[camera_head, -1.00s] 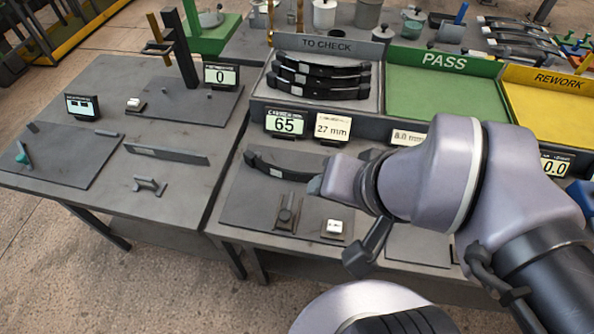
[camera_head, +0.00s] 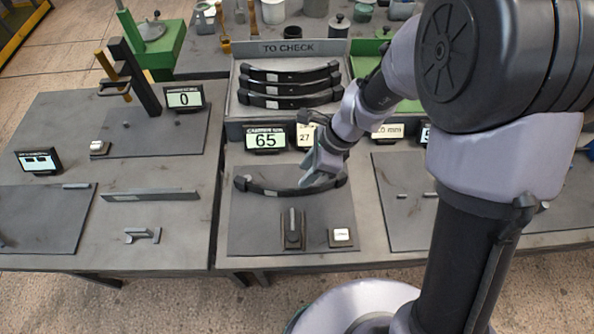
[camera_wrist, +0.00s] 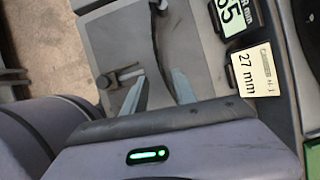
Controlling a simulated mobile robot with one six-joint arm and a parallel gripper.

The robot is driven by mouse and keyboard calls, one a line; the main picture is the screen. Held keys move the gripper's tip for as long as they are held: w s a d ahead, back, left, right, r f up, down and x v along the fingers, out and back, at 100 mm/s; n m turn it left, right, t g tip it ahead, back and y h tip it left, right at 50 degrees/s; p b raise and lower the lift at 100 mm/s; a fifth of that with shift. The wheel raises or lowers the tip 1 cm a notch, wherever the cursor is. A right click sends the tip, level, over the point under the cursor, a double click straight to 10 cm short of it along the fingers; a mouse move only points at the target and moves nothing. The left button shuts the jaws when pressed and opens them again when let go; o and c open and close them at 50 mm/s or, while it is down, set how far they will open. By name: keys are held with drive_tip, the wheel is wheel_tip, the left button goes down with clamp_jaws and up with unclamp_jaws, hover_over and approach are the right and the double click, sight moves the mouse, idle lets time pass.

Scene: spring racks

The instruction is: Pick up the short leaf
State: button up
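A dark, curved leaf (camera_head: 262,190) with blocky ends and a pale label lies on the grey mat below the display reading 65. I cannot tell from its size alone whether it is the short leaf. My gripper (camera_head: 312,180) is over its right part and hides some of it. In the wrist view my gripper (camera_wrist: 160,92) has its two grey fingers apart, and the dark leaf (camera_wrist: 146,30) runs down toward the gap between them. I cannot tell whether either finger touches it. Several similar leaves (camera_head: 290,88) lie in the TO CHECK tray (camera_head: 240,108).
A small clamp-like fixture (camera_head: 292,232) and a small white-topped block (camera_head: 341,236) stand on the mat in front of the leaf. The display reading 65 (camera_head: 265,139) and a 27 mm card (camera_head: 305,136) stand behind. A flat bar (camera_head: 150,196) stands on the left table.

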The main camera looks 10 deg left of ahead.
sight(291, 189)
drive_tip(key=b+x, duration=0.4)
drive_tip(key=x, duration=0.7)
drive_tip(key=shift+r, duration=0.1)
drive_tip(key=shift+c, duration=0.6)
clamp_jaws()
